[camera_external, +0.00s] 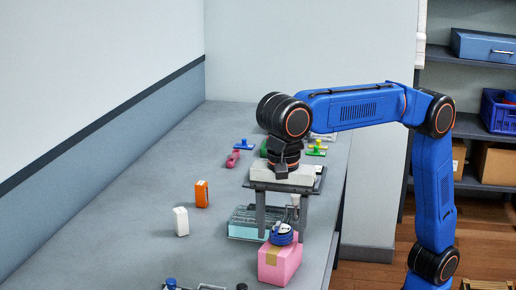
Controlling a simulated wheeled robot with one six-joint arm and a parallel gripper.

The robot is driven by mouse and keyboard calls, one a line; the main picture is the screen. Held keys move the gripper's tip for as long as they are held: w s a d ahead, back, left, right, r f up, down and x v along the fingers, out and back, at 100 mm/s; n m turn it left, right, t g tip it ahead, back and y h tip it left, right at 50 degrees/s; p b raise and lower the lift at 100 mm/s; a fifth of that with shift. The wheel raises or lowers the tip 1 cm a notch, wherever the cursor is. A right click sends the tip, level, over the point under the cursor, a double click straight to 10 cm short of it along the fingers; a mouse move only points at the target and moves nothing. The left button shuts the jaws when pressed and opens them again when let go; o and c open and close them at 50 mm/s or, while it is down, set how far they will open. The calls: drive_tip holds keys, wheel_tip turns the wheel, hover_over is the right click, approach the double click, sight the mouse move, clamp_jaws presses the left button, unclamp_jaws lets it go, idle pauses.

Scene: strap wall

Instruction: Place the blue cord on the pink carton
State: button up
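The blue cord (282,236) is a small dark blue coil with a light band. It appears to sit on the back part of the top of the pink carton (280,266), though the exact contact is hard to tell. The pink carton has a tan tape strip and stands near the table's front right. My gripper (282,238) points down over the cord. The gripper is open.
A teal tray-like box (243,224) lies just behind the carton. An orange box (201,194) and a white box (181,222) stand to the left. A red item (233,159) and a blue item (244,145) lie farther back. The table's left middle is clear.

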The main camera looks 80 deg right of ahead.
sight(281, 228)
drive_tip(key=shift+r, duration=0.15)
wheel_tip(281, 228, up, 12)
idle(0.7)
drive_tip(key=s+d+f+n+t, duration=0.1)
drive_tip(key=d+f+n, duration=0.2)
drive_tip(key=d, duration=0.7)
drive_tip(key=s+d+f+n+y, duration=0.1)
drive_tip(key=d+f+n, duration=0.2)
drive_tip(key=d, duration=0.7)
drive_tip(key=s+d+f+n+t, duration=0.1)
drive_tip(key=d+f+n, duration=0.15)
drive_tip(key=d, duration=0.75)
drive_tip(key=s+d+f+n+t, duration=0.1)
drive_tip(key=s+d+f+n, duration=0.3)
drive_tip(key=s+d+f, duration=0.5)
drive_tip(key=s+d+f+n+t+h, duration=0.1)
drive_tip(key=s+d+f+n, duration=0.4)
drive_tip(key=s+d+f, duration=0.4)
wheel_tip(281, 228, down, 7)
drive_tip(key=shift+s+d+r+t, duration=0.1)
drive_tip(key=shift+s+d+t, duration=0.1)
drive_tip(key=shift+s+t, duration=0.25)
